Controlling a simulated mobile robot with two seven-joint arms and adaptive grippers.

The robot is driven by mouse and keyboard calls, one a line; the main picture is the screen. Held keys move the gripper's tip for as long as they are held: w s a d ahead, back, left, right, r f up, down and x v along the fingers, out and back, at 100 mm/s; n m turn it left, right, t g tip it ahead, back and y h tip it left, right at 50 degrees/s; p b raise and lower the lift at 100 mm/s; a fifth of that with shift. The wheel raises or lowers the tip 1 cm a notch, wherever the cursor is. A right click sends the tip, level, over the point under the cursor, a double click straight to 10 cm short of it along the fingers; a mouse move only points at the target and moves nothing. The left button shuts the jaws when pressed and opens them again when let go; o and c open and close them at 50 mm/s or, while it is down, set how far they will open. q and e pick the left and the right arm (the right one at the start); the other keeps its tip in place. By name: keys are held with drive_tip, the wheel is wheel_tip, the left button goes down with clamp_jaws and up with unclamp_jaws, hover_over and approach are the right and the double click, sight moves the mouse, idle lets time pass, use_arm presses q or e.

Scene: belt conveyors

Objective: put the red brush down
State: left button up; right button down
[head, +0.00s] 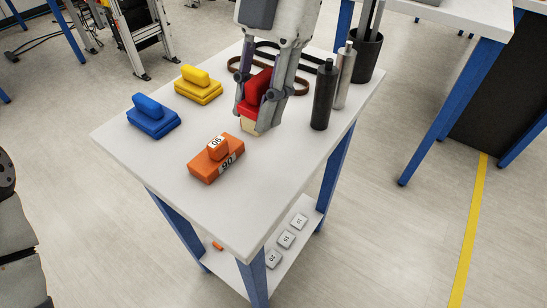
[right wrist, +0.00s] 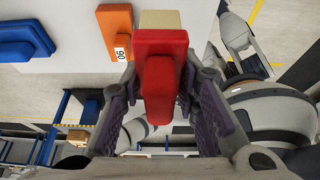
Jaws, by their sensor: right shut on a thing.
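The red brush (head: 257,90) is in my right gripper (head: 257,102), above the far half of the white table (head: 215,205). The gripper points down and its fingers are shut on the brush from both sides. The brush's pale bristle block (head: 250,124) faces down, close to the tabletop; I cannot tell whether it touches. In the right wrist view the red brush (right wrist: 160,80) sits between the finger pads, with the pale block at its far end.
An orange brush (head: 216,163), a blue brush (head: 153,120) and a yellow brush (head: 199,89) stand left of the gripper. A black bottle (head: 323,98), a grey bottle (head: 344,78) and a dark cup (head: 368,55) stand right. Dark belts (head: 300,60) lie behind. The front tabletop is clear.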

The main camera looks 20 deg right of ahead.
drive_tip(key=s+f, duration=0.1)
drive_tip(key=f, duration=0.1)
drive_tip(key=s+f, duration=0.1)
drive_tip(key=f, duration=0.2)
drive_tip(key=s+f, duration=0.2)
drive_tip(key=shift+d+f, duration=0.25)
drive_tip(key=shift+f, duration=0.45)
drive_tip(key=c, duration=1.2)
unclamp_jaws()
use_arm(q)
drive_tip(key=shift+w+r, duration=0.4)
drive_tip(key=shift+w, duration=0.1)
use_arm(e)
drive_tip(key=v, duration=1.2)
drive_tip(key=shift+r, duration=0.1)
